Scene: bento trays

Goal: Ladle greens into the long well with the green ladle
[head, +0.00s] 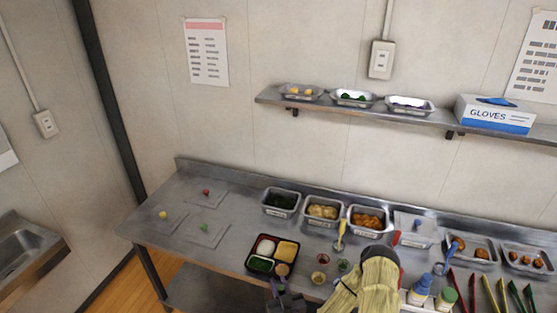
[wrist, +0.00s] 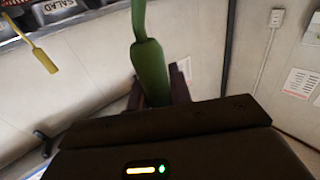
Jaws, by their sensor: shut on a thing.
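My gripper (head: 281,287) is at the near edge of the black bento tray (head: 250,268), shut on the green ladle. The ladle's green handle (wrist: 150,65) stands between the jaws in the wrist view; its bowl is out of that view and not clear in the head view. The tray holds white food at the back left, yellow food at the back right and greens (head: 261,265) in the front-left well. A round brownish thing (head: 282,269) shows at the front right; I cannot tell what it is. A steel tub of dark greens (head: 281,201) stands behind the tray.
Tubs of pale yellow food (head: 322,211) and orange food (head: 367,218) stand right of the greens. A yellow ladle (head: 341,234) leans at the pale yellow tub. Small cups (head: 318,277), bottles (head: 419,290) and tongs stand to the right. Flat lids (head: 202,233) lie at left.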

